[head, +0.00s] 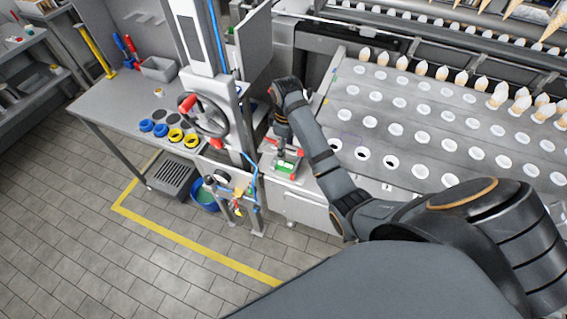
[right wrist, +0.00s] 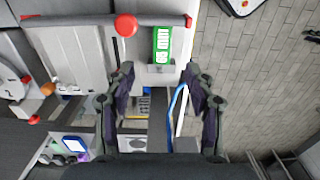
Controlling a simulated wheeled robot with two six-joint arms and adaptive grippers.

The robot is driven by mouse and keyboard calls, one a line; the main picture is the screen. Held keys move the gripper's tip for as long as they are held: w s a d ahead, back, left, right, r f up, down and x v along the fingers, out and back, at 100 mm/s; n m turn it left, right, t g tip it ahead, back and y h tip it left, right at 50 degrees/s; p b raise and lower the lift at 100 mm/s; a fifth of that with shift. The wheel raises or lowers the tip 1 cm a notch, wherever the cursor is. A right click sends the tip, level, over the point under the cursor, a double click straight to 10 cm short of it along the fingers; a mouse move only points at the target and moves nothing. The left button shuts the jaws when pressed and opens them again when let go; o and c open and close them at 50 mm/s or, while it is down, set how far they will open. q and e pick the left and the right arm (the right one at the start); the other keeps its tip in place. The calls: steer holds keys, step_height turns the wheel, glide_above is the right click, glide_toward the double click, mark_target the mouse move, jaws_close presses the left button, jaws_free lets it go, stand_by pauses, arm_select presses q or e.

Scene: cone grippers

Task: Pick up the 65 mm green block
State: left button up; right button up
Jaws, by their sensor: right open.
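The green block (head: 286,166) lies on a small grey surface with red-ended parts beside it, just below my right gripper in the head view. In the right wrist view the green block (right wrist: 162,45) shows a white label with dark print, beyond the fingertips and near the top middle. My right gripper (head: 281,148) is above the block; its two fingers in the right wrist view (right wrist: 160,72) are spread apart with nothing between them. The block appears clear of both fingers. My left gripper is not in view.
A red knob (right wrist: 126,25) sits left of the block on a dark bar. A grey machine column with a handwheel (head: 203,115) stands to the left. A perforated tray table (head: 430,150) with white cones lies to the right. A blue bucket (head: 205,195) is on the floor.

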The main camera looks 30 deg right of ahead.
mark_target(285, 165)
steer(key=f, duration=0.3)
steer(key=shift+s+f+p, duration=0.3)
steer(key=shift+p, duration=0.1)
steer(key=shift+w+f, duration=0.15)
steer(key=shift+f, duration=0.05)
steer(key=shift+w+f, duration=0.1)
steer(key=shift+f, duration=0.05)
step_height(285, 165, down, 2)
steer(key=shift+a+f+p, duration=0.1)
steer(key=shift+f+p, duration=0.05)
steer(key=shift+p, duration=0.95)
steer(key=shift+s+f, duration=0.2)
steer(key=shift+f, duration=1.1)
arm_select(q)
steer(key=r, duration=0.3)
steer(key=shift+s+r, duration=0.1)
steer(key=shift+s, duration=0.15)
arm_select(e)
steer(key=shift+w, duration=0.1)
jaws_close()
